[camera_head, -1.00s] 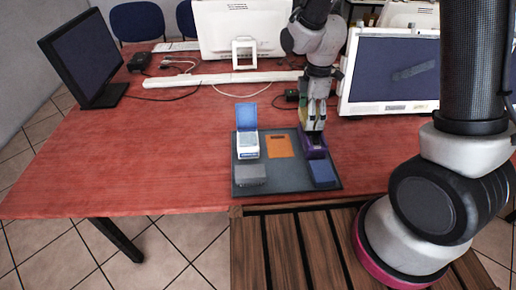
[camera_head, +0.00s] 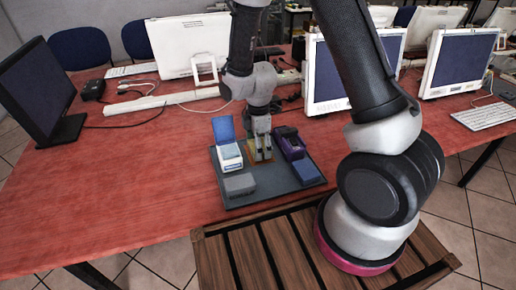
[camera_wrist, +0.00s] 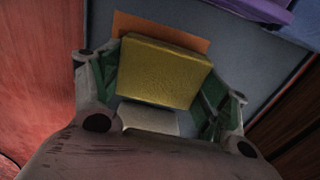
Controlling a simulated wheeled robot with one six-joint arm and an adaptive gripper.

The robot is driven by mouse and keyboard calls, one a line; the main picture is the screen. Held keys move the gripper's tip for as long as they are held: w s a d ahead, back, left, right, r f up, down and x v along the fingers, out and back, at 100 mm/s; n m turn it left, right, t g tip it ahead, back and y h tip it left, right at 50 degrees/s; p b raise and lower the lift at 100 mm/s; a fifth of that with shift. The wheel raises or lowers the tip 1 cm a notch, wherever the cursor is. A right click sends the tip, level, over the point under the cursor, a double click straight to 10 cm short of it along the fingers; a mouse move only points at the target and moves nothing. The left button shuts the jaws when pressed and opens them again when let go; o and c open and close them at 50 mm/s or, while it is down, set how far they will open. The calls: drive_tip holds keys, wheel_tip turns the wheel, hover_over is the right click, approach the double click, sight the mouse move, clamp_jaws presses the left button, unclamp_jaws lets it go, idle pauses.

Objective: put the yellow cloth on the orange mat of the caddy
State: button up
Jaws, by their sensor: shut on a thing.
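My gripper (camera_head: 261,152) is low over the middle of the caddy (camera_head: 277,185), a dark grey tray on the red table. In the wrist view, its green-padded fingers are shut on the yellow cloth (camera_wrist: 163,73), which looks like a thick folded block. The orange mat (camera_wrist: 160,26) shows beyond the cloth's far edge, and the cloth hides most of it. The cloth is above the mat; I cannot tell whether they touch. In the head view, my gripper largely hides the cloth and the mat.
On the caddy, a white box with a raised blue lid (camera_head: 228,150) stands left of my gripper, and a purple box (camera_head: 290,143) stands right. A grey block (camera_head: 239,184) and a blue block (camera_head: 307,172) sit at the front.

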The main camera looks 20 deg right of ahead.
drive_tip(key=shift+f, duration=0.6)
drive_tip(key=o, duration=1.3)
drive_tip(key=shift+f, duration=0.1)
wheel_tip(320, 180, up, 12)
drive_tip(key=s+d+r+m+t, duration=0.1)
drive_tip(key=s+d+r+m, duration=0.25)
drive_tip(key=r, duration=0.35)
drive_tip(key=s+d+r+m+t, duration=0.1)
drive_tip(key=s+d+r+m, duration=0.2)
drive_tip(key=d+r+m, duration=0.3)
drive_tip(key=s+d+r+m, duration=0.2)
drive_tip(key=s+r, duration=0.1)
drive_tip(key=s, duration=0.1)
drive_tip(key=s+d+r+m+t, duration=0.1)
drive_tip(key=s+d+r+m, duration=0.1)
drive_tip(key=s+m, duration=0.1)
drive_tip(key=s+d+r+m+t, duration=0.1)
drive_tip(key=s+r+m, duration=0.2)
drive_tip(key=s, duration=0.3)
drive_tip(key=shift+d+r+m, duration=0.25)
drive_tip(key=shift+d+r, duration=0.05)
drive_tip(key=shift+d, duration=0.1)
